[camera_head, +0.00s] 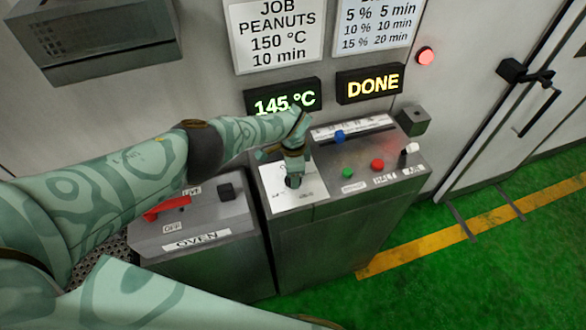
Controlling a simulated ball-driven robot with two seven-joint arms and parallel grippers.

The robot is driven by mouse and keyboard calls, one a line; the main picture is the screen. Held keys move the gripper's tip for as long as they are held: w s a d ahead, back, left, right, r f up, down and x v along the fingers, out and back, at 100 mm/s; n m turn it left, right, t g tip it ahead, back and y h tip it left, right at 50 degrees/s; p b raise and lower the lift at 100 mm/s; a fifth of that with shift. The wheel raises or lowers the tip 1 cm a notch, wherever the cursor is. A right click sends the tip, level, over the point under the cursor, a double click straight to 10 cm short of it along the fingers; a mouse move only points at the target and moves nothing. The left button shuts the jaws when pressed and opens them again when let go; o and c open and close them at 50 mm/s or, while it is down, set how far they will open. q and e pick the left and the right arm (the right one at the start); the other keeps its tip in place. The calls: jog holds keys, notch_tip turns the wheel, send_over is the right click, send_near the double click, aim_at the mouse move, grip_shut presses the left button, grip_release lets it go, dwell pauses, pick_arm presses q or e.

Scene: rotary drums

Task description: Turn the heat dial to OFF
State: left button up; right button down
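The dark heat dial (293,182) sits on a white label plate (310,197) on the left part of the right-hand console's top. My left gripper (292,174) points down right over the dial and hides most of it. Its fingers are at the dial, but whether they are closed on it cannot be made out. The dial's pointer and most of its markings are hidden or too small to read. My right gripper is not in view.
The console (325,235) also carries a blue slider knob (339,136), green (347,173) and red (377,165) buttons and a white-tipped switch (411,149). The left OVEN console (205,245) has a red lever (167,208). Displays read 145 °C (284,101) and DONE (370,85).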

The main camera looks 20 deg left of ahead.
pick_arm(q)
jog(key=shift+w+n, duration=0.1)
jog(key=shift+n, duration=0.7)
jog(key=o, duration=1)
jog(key=shift+r+p, duration=4.9)
jog(key=shift+r, duration=3.25)
